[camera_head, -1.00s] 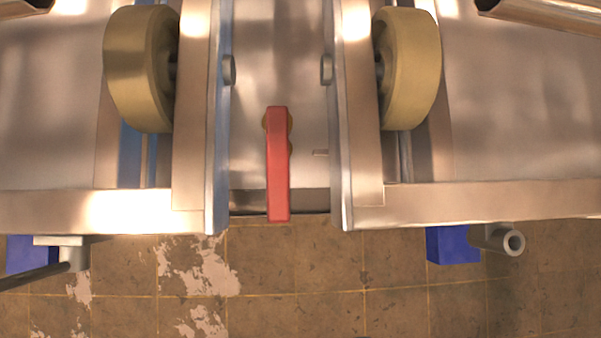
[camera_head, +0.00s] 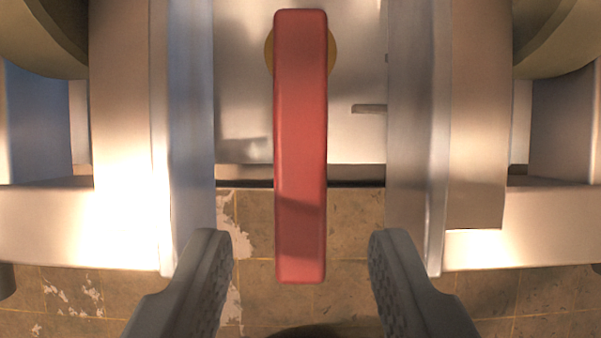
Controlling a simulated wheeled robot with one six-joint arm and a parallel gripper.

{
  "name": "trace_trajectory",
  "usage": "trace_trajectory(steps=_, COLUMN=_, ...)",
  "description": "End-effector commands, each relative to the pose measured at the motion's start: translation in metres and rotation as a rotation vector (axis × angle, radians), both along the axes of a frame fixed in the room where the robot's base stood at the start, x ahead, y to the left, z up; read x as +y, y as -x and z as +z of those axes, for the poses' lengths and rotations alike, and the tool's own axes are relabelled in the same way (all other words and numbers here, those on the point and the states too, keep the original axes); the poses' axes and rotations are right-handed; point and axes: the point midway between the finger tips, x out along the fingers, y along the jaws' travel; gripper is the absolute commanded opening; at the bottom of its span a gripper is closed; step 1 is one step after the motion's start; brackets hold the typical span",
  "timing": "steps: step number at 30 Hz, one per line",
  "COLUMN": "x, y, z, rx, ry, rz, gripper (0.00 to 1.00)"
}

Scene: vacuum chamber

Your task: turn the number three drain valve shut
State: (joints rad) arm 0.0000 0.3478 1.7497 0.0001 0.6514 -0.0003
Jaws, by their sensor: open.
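A red valve handle (camera_head: 301,150) hangs upright in the middle of the camera view, long side running up and down the picture. A brass-coloured round fitting (camera_head: 332,55) shows behind its upper end. No number is visible on it. My gripper (camera_head: 302,262) is open, with one dark ridged finger to the left and one to the right of the handle's lower end. Clear gaps show on both sides, and neither finger appears to touch the handle.
A small peg (camera_head: 369,108) sticks out right of the handle. The tiled floor (camera_head: 250,300) shows below.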

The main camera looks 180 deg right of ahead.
Motion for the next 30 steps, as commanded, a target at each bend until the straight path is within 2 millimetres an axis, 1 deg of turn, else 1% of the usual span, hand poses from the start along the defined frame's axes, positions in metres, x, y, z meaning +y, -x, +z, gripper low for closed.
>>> trace_trajectory(steps=1, x=0.0, y=-0.002, z=-0.006, rx=0.002, ry=0.0, rz=0.0, gripper=0.42)
trace_trajectory(steps=6, x=0.0, y=-0.008, z=-0.019, rx=0.001, ry=0.0, rz=0.0, gripper=0.42)
trace_trajectory(steps=10, x=0.0, y=-0.009, z=-0.022, rx=0.0, ry=0.0, rz=0.0, gripper=0.42)
trace_trajectory(steps=17, x=0.0, y=-0.009, z=-0.022, rx=0.0, ry=0.0, rz=0.0, gripper=0.42)
trace_trajectory(steps=20, x=0.0, y=-0.009, z=-0.022, rx=0.0, ry=0.0, rz=0.0, gripper=0.24)
trace_trajectory(steps=21, x=0.0, y=-0.009, z=-0.022, rx=0.0, ry=0.0, rz=0.0, gripper=0.16)
trace_trajectory(steps=24, x=0.0, y=-0.009, z=-0.022, rx=0.0, ry=0.0, rz=0.0, gripper=0.0)
trace_trajectory(steps=30, x=0.0, y=-0.009, z=-0.022, rx=0.0, ry=0.0, rz=-0.002, gripper=0.0)
